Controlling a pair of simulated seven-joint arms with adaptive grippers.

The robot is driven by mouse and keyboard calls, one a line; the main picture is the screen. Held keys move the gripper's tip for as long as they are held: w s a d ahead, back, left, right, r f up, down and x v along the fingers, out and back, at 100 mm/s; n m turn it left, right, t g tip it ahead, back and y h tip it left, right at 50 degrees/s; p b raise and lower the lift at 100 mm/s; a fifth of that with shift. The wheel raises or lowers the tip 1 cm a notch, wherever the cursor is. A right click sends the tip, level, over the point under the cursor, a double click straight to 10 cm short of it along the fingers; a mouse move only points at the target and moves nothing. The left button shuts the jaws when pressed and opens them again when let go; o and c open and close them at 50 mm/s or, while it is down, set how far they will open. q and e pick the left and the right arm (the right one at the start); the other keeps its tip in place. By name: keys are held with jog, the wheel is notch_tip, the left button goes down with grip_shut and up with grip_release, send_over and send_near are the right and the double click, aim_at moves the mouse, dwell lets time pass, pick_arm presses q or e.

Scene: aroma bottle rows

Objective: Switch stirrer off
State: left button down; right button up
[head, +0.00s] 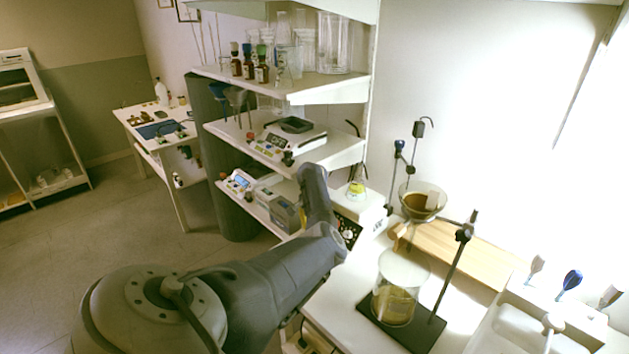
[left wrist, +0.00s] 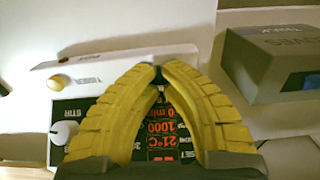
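The stirrer (head: 348,230) stands on the bench at the middle, its dark front panel partly behind my left arm. A small flask with yellow liquid (head: 356,188) is on top of it. In the left wrist view its black panel (left wrist: 184,128) appears upside down, with red digits reading 1000 and 21°C. A white knob (left wrist: 65,132) beside a STIR label and a yellow knob (left wrist: 60,81) lie left of the fingers. My right gripper is out of view.
A grey gloves box (left wrist: 275,70) is close right of the fingers in the left wrist view. In the head view, a filter stand (head: 455,272) with a funnel (head: 422,200) and large beaker (head: 396,290) stands right of the stirrer. Shelves with glassware rise behind.

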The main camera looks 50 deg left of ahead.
pick_arm(q)
jog(key=shift+f, duration=0.15)
jog(key=shift+r, duration=3.5)
